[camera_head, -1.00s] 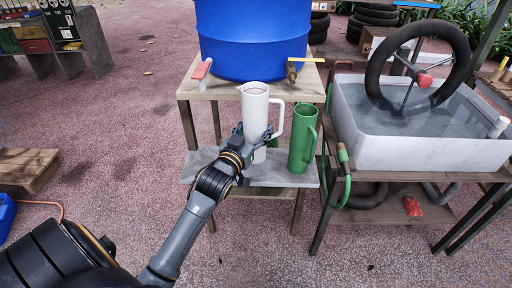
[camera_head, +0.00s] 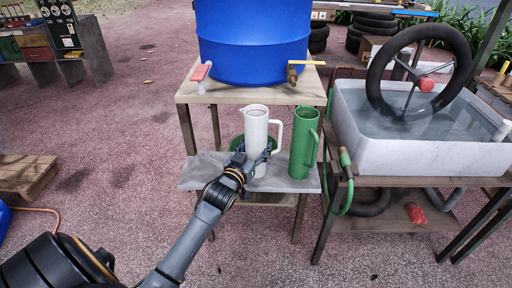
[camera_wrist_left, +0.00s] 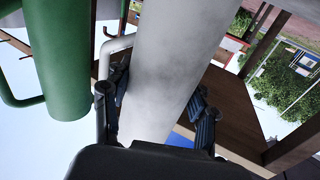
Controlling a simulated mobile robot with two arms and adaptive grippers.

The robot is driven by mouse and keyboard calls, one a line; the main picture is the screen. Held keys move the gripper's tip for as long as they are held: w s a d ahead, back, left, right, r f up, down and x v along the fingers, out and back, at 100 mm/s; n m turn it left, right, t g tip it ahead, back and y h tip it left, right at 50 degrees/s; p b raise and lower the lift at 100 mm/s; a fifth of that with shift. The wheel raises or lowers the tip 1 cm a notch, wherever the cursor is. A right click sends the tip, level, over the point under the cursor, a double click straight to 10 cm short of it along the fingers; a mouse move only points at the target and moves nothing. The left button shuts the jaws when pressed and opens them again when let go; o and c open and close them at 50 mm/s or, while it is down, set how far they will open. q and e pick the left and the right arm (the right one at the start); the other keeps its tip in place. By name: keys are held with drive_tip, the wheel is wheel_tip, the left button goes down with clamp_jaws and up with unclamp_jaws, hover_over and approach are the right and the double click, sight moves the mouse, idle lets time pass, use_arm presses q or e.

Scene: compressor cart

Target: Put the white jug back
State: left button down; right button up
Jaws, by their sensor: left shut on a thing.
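The white jug (camera_head: 256,132) is upright at the low grey shelf in front of the blue barrel, its handle toward the right. My left gripper (camera_head: 248,163) is shut around its lower body. In the left wrist view the white jug (camera_wrist_left: 170,70) stands between the two fingers of the left gripper (camera_wrist_left: 158,115). I cannot tell for sure whether its base touches the shelf. A green jug (camera_head: 304,145) stands upright just right of it, and also shows in the left wrist view (camera_wrist_left: 62,60). My right gripper is not in view.
The grey shelf (camera_head: 203,172) has free room on its left. A green bowl-like thing (camera_head: 236,143) is partly hidden behind the white jug. Above are the wooden stand (camera_head: 228,94), blue barrel (camera_head: 252,40), red tap (camera_head: 201,72) and yellow tap (camera_head: 292,68). A water basin (camera_head: 375,150) stands right.

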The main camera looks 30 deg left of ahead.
use_arm(q)
drive_tip(key=shift+f, duration=0.15)
drive_tip(key=shift+c, duration=2.1)
unclamp_jaws()
